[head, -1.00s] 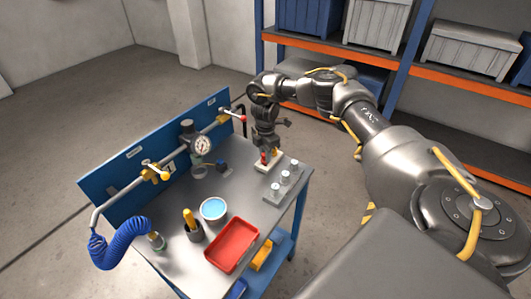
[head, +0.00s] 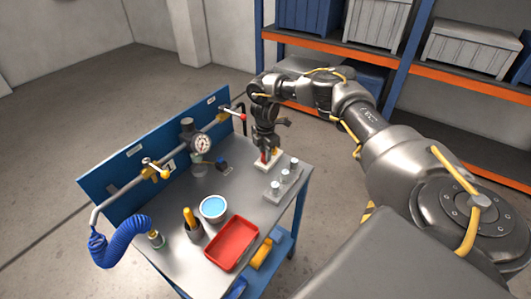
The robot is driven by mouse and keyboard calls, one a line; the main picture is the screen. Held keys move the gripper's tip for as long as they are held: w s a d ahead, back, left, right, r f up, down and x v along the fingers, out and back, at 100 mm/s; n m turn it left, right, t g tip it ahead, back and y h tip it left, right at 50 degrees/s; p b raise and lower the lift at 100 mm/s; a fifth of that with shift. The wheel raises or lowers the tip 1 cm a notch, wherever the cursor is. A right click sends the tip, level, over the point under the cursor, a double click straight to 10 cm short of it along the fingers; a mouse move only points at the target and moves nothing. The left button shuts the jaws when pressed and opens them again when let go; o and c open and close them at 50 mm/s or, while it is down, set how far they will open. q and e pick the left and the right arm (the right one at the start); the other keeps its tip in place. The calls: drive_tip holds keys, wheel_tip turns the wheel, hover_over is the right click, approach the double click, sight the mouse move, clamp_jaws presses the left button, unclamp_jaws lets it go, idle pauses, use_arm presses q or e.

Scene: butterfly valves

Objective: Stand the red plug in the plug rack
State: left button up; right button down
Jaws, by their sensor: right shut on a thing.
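The red plug (head: 264,157) is upright between the fingers of my right gripper (head: 267,152), which is shut on it. The gripper points down at the far right corner of the bench. A small pale block (head: 274,160), which looks like the plug rack, is directly below the plug. The fingers hide part of the plug, and I cannot tell whether its lower end is in the block or just above it. My left gripper is not in view.
A grey plate with three pegs (head: 285,180) is just in front of the block.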

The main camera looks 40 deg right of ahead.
drive_tip(key=shift+f, duration=0.25)
idle(0.3)
drive_tip(key=c, duration=0.7)
unclamp_jaws()
drive_tip(key=shift+o, duration=0.2)
drive_tip(key=shift+r, duration=0.15)
drive_tip(key=shift+r+p, duration=3.35)
drive_tip(key=shift+r, duration=0.3)
